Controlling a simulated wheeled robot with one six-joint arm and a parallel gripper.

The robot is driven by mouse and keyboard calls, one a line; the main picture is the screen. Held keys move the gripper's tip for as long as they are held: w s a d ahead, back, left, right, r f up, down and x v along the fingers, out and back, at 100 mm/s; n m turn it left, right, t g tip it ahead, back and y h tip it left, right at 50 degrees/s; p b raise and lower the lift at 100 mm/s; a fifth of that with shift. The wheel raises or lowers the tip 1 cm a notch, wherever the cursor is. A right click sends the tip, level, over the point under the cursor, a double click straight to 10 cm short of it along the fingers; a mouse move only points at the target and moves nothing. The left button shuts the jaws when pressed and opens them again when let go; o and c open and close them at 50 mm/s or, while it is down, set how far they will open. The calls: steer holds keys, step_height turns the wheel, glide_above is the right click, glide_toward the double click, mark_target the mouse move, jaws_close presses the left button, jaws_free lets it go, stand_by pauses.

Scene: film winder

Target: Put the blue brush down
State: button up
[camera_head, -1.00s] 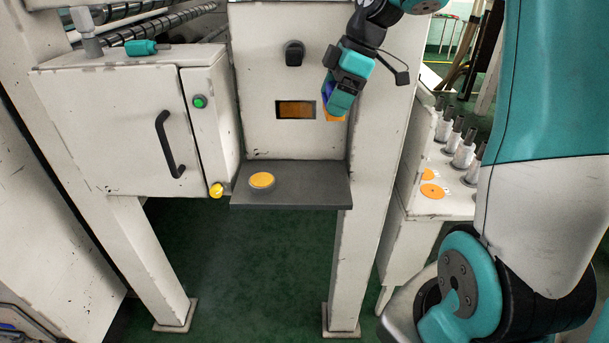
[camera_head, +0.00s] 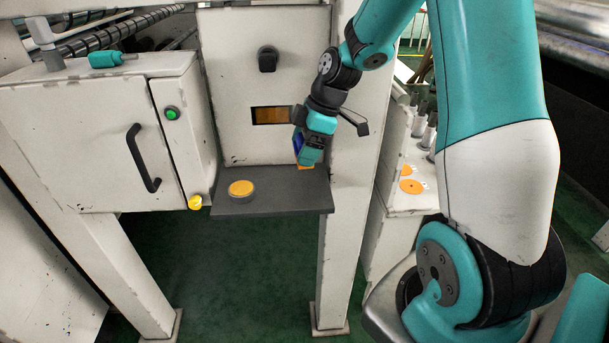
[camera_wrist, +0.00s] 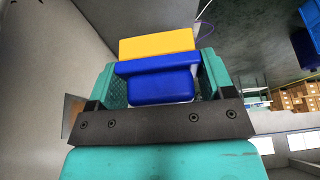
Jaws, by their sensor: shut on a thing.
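My gripper (camera_head: 308,150) is shut on the blue brush. In the wrist view the brush's blue body (camera_wrist: 160,84) sits between my teal fingers, with its yellow-orange part (camera_wrist: 156,43) beyond the fingertips. In the head view only a strip of blue (camera_head: 299,144) and a bit of orange below the fingers show; my gripper hides the rest. The brush is at the right end of the dark grey shelf (camera_head: 275,198), at or just above its surface; I cannot tell whether it touches.
A round yellow-topped disc (camera_head: 241,188) lies on the shelf's left part. The shelf's middle is clear. The white panel (camera_head: 232,60) stands behind it, with a white post (camera_head: 343,230) at the right. A white cabinet (camera_head: 85,140) is at the left. Orange discs (camera_head: 411,186) lie farther right.

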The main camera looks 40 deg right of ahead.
step_height(320, 180, down, 9)
steer(key=shift+r+p, duration=0.1)
steer(key=shift+p, duration=0.65)
steer(key=o, duration=0.9)
steer(key=shift+d, duration=0.15)
